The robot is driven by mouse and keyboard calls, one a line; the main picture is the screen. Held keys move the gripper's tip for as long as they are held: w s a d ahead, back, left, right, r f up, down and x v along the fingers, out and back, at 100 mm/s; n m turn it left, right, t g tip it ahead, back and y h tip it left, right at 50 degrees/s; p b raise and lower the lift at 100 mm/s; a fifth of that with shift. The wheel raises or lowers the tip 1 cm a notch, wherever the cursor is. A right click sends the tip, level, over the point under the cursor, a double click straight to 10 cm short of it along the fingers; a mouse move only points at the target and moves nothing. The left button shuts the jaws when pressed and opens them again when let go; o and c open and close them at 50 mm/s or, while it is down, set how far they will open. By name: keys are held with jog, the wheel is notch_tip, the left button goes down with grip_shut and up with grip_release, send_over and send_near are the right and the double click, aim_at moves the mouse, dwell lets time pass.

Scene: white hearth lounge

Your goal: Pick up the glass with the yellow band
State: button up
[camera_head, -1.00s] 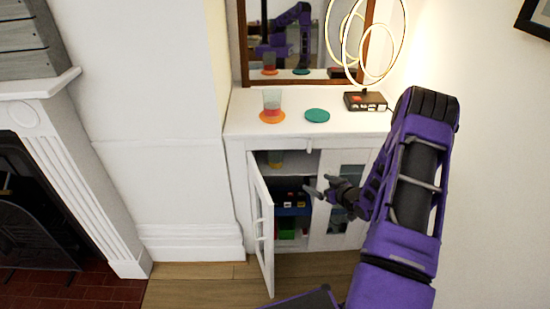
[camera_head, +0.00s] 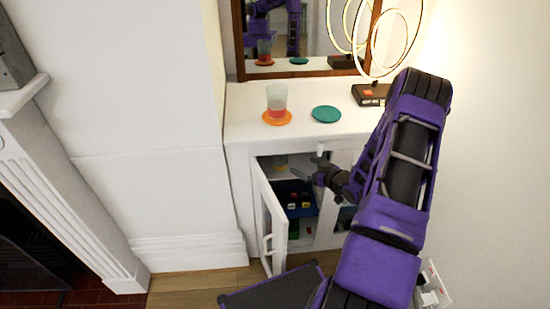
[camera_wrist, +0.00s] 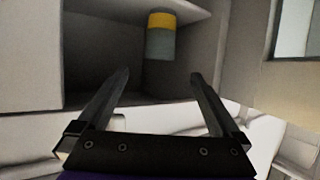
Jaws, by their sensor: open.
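The glass with the yellow band (camera_wrist: 160,38) stands upright inside the cabinet, against a dark interior, in the wrist view. Its lower part is grey-green and its band is near the top as seen there. In the head view it shows small and partly hidden on the upper shelf (camera_head: 280,162). My gripper (camera_wrist: 155,78) is open and empty, its two fingers pointing toward the cabinet opening with the glass ahead, apart from them. In the head view my gripper (camera_head: 308,168) is at the front of the cabinet, right of the glass.
The cabinet's left door (camera_head: 272,228) stands open. A lower shelf holds a blue tray (camera_head: 300,205) with small items.

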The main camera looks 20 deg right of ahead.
aim_at(285, 158)
jog(key=b+x, duration=0.1)
jog(key=x, duration=1)
jog(key=shift+a, duration=0.1)
jog(key=shift+b+x, duration=0.7)
jog(key=shift+x, duration=2.25)
jog(key=shift+r, duration=0.1)
jog(key=shift+c, duration=0.2)
jog(key=c, duration=1.2)
jog(key=shift+c, duration=0.8)
jog(key=shift+r, duration=0.15)
